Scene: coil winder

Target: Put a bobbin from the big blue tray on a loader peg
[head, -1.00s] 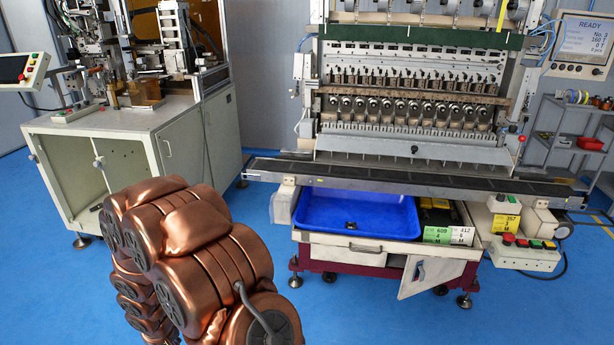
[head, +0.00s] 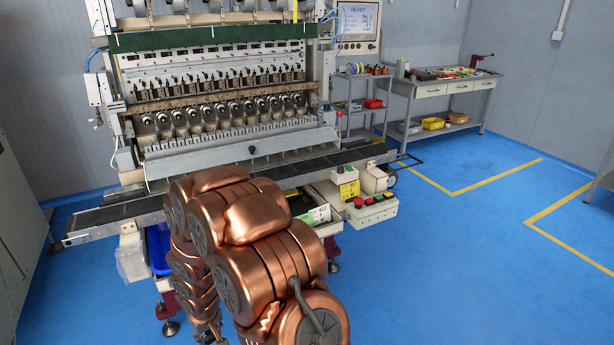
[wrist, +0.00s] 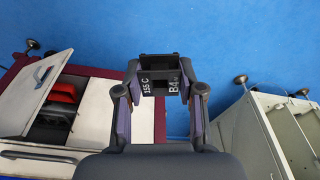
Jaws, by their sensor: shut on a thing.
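In the wrist view my gripper (wrist: 160,82) is shut on a black, square-sided bobbin (wrist: 158,62) with white marks reading "155 C" and "B4". The bobbin is held between the two fingertips, with blue floor behind it. The big blue tray (head: 158,248) shows only as a strip under the left part of the winder's front rail; my arm hides the rest. The winder's dark loader rail (head: 110,213) runs across its front. Single loader pegs are too small to tell. In the head view my arm mostly hides my gripper.
The coil winder (head: 215,70) stands behind my arm, with a control box (head: 370,207) at its right front. A shelf trolley (head: 358,105) and a workbench (head: 445,90) stand farther right. The blue floor at the right is clear. In the wrist view a pale cabinet (wrist: 265,140) stands at right.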

